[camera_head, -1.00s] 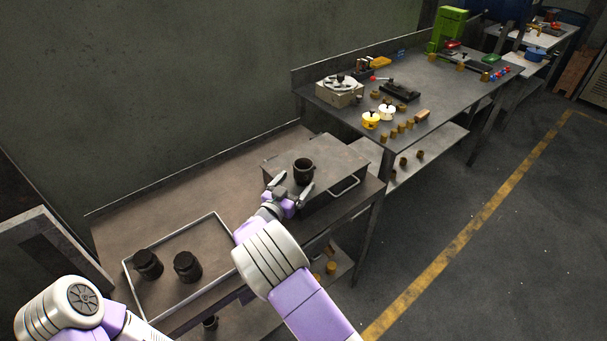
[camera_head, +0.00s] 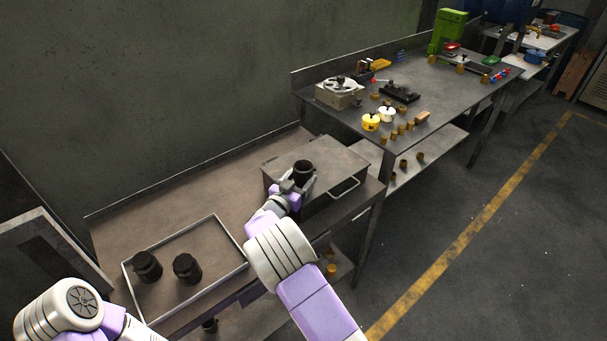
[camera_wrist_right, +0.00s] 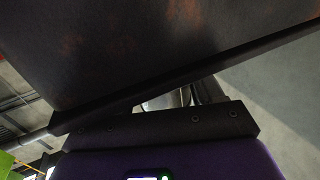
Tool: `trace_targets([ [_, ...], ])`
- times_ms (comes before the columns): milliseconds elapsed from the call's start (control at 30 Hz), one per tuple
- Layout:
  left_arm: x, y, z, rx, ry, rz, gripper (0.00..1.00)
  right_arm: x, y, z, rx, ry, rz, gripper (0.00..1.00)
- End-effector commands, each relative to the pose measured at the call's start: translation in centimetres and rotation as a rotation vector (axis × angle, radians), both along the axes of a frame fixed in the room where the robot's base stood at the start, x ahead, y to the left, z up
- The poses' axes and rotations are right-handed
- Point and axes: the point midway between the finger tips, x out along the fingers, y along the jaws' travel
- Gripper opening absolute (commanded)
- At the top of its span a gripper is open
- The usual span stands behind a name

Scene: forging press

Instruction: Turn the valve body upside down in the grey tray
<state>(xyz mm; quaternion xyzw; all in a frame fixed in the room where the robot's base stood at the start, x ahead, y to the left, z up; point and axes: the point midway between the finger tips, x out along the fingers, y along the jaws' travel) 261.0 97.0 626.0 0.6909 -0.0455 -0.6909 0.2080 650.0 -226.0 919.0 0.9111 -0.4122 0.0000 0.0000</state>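The grey tray (camera_head: 190,229) with a pale rim lies on the bench at the lower left. Two dark valve bodies, the left one (camera_head: 147,266) and the right one (camera_head: 187,268), stand in it. A third dark, cup-like body (camera_head: 304,168) stands on the grey box, its round opening facing up. My right gripper (camera_head: 296,185) is at the near side of this third body, its fingers overlapping it in the picture. Whether they grip it is unclear. The right wrist view is mostly filled by a dark, rust-marked surface. My left gripper is out of view.
The grey metal box (camera_head: 335,160) with a handle stands at the bench's right end. Behind the tray the bench top (camera_head: 145,220) is bare up to the wall. A second table (camera_head: 440,85) with small parts stands farther right.

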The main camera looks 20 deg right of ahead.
Motion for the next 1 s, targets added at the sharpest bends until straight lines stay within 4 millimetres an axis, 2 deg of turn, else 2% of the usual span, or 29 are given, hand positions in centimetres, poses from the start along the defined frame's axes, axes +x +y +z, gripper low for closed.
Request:
trace_targets([
  [33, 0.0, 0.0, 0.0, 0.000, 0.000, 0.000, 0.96, 0.0, 0.0, 0.0, 0.000, 0.000, 0.000, 0.42],
  [67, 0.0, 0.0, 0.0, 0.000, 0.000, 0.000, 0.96, 0.0, 0.0, 0.0, 0.000, 0.000, 0.000, 0.37],
  [267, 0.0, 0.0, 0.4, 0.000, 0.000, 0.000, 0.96, 0.0, 0.0, 0.6, -0.001, -0.003, 0.000, 0.37],
  [1000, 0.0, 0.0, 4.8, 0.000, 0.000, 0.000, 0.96, 0.0, 0.0, 6.4, -0.001, -0.003, -0.001, 0.37],
])
